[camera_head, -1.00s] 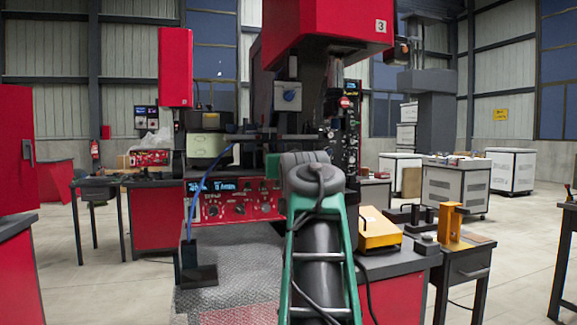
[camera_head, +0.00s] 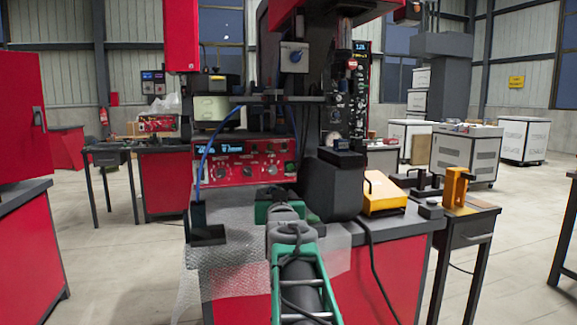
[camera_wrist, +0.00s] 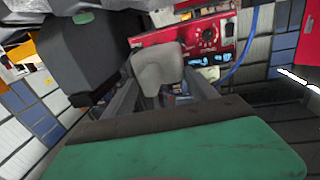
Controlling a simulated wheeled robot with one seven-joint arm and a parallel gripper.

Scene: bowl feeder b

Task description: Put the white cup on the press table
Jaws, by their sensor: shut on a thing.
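In the wrist view a pale grey, rounded, cup-like thing (camera_wrist: 158,64), which I take to be the white cup, sits between the fingers of my gripper (camera_wrist: 162,84). The gripper is shut on it. In the head view the green body of my gripper (camera_head: 272,207) is over the press table (camera_head: 238,225), in front of the press. The cup and fingertips are hidden there. The press table has a grey top with a clear bubble-wrap-like sheet hanging over its front. Whether the cup touches the table cannot be told.
A red control panel (camera_head: 243,163) stands behind the gripper. A dark block (camera_head: 335,182) is close on its right, with a yellow box (camera_head: 384,194) beyond. A small black stand (camera_head: 207,232) with a blue hose is on the left. The table's left-middle part looks clear.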

